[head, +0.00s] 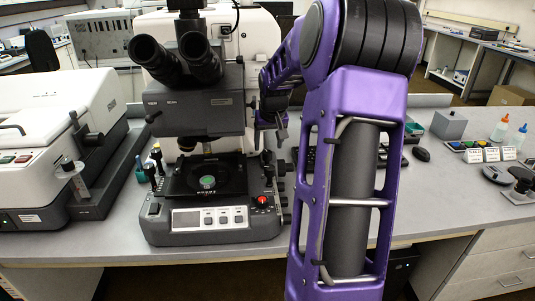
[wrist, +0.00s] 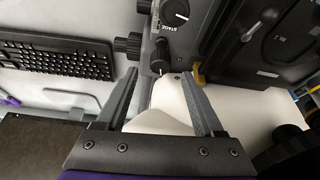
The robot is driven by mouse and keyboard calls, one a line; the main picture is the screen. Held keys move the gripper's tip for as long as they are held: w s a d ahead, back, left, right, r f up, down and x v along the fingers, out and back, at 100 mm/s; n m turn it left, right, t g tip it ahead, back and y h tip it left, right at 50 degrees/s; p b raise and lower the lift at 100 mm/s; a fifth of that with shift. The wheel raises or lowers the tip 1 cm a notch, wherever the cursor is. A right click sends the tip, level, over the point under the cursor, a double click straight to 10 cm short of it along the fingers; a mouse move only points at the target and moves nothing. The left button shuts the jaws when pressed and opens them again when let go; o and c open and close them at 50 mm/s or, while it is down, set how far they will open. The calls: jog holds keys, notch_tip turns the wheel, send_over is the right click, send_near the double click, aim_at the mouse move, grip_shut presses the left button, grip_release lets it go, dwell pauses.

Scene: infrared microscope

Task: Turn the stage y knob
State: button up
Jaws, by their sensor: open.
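The microscope (head: 205,190) stands on the bench left of my arm, with a dark stage (head: 205,180) at its front. In the wrist view a round black knob with a white pointer line (wrist: 175,12) sits beside a "STAGE" label. A smaller dark knob (wrist: 160,67) sits below it, between my fingertips in the picture but not clearly between them in depth. Ribbed black knobs (wrist: 128,45) stick out from the microscope's side. I cannot tell which is the stage y knob. My gripper (wrist: 159,77) is open and empty, and its fingers touch no knob visibly.
A keyboard (wrist: 55,62) lies beside the microscope, with a mouse (head: 422,154) to its right. A white instrument (head: 60,130) stands at the left. Bottles (head: 500,129) and small boxes stand at the right. The eyepieces (head: 150,50) overhang the stage.

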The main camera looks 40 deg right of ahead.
aim_at(267, 152)
jog(key=shift+x, duration=2.05)
grip_shut()
